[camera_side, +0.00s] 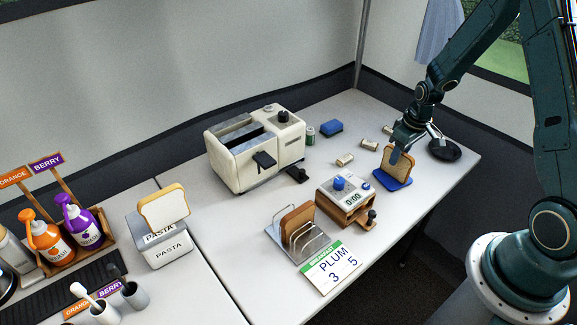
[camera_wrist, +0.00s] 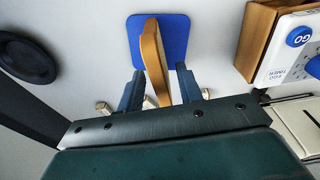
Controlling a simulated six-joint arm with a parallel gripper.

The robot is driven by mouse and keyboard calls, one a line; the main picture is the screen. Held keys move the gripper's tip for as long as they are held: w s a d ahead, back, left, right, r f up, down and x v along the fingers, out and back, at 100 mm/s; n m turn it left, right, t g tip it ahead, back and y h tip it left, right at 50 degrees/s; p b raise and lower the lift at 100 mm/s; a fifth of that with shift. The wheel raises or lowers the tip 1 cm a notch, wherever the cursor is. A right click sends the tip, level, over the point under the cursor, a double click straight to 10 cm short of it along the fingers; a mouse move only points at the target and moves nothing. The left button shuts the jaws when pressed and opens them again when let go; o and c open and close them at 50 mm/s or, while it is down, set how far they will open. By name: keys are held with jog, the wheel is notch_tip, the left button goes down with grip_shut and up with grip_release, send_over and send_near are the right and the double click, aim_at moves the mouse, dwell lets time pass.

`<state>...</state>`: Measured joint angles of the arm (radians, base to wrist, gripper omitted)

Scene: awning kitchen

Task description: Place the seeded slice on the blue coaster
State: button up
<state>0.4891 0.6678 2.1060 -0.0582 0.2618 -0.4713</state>
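A brown-crusted slice (camera_side: 397,164) stands on edge over the blue coaster (camera_side: 405,183) at the right of the table. Its lower edge appears to rest on the coaster. In the wrist view the slice (camera_wrist: 152,58) is seen edge-on, with the coaster (camera_wrist: 177,32) beneath it. My gripper (camera_side: 402,148) is at the top of the slice. In the wrist view the gripper (camera_wrist: 160,82) has one finger on each side of the slice, with gaps visible, so it looks open around it. Seeds are too small to make out.
A timer box (camera_side: 346,198) stands left of the coaster, and a dark round dish (camera_side: 444,151) lies behind it to the right. A wire rack (camera_side: 290,238) holds brown slices. Pale bread (camera_side: 164,206) sits on the pasta tin.

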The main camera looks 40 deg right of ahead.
notch_tip(320, 180, up, 12)
jog(key=s, duration=0.1)
jog(key=shift+s, duration=0.25)
dwell(0.4)
dwell(0.5)
jog(key=s+a+r+t, duration=0.2)
jog(key=s+a+r, duration=0.3)
jog(key=a+r, duration=0.6)
jog(key=s+a+r+t, duration=0.1)
jog(key=s+a+r, duration=0.2)
jog(key=s, duration=0.3)
jog(key=s+a+r+t, duration=0.1)
jog(key=s+a+r, duration=0.2)
jog(key=s, duration=0.3)
jog(key=shift+s+a+r, duration=0.25)
jog(key=shift+s+a, duration=0.1)
jog(key=shift+a, duration=0.15)
dwell(0.3)
